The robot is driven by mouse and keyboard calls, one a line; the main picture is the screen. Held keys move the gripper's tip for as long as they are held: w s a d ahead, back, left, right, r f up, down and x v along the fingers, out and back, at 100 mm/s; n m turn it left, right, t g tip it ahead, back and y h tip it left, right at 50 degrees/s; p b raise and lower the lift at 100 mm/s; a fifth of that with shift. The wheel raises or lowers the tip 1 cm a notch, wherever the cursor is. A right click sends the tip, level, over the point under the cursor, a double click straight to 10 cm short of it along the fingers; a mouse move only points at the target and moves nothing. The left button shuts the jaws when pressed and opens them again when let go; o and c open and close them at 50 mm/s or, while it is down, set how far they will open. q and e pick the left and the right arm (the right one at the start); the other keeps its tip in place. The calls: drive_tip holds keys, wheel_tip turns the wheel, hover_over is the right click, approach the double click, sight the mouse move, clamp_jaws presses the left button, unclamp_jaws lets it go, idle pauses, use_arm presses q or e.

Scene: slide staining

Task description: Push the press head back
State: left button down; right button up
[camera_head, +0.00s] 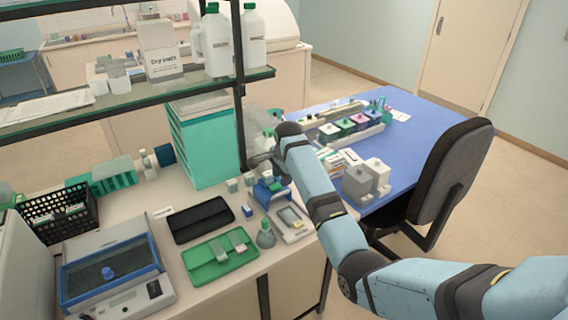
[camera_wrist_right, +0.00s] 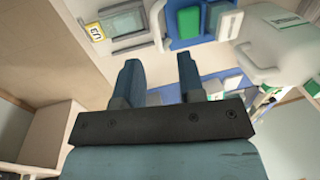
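My right arm comes in from the right in the head view, and its gripper (camera_head: 262,160) is beside the shelf post, partly hidden by my wrist. In the right wrist view the two dark blue fingers (camera_wrist_right: 160,75) stand apart with nothing between them, so it is open. A small blue device (camera_head: 268,190) stands on the bench just below the gripper; I cannot tell whether it is the press, and no press head shows clearly. A grey device (camera_head: 367,180) stands on the blue table to the right. My left gripper is not in view.
A glass shelf (camera_head: 150,95) with bottles hangs over the bench, its dark post close to my gripper. A teal drawer cabinet (camera_head: 203,145) stands left of the gripper. A chair (camera_head: 450,170) stands right.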

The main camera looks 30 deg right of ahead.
sight(291, 252)
wheel_tip(291, 252, up, 7)
drive_tip(key=s, duration=0.1)
drive_tip(key=shift+s+b, duration=0.15)
drive_tip(key=shift+b, duration=0.15)
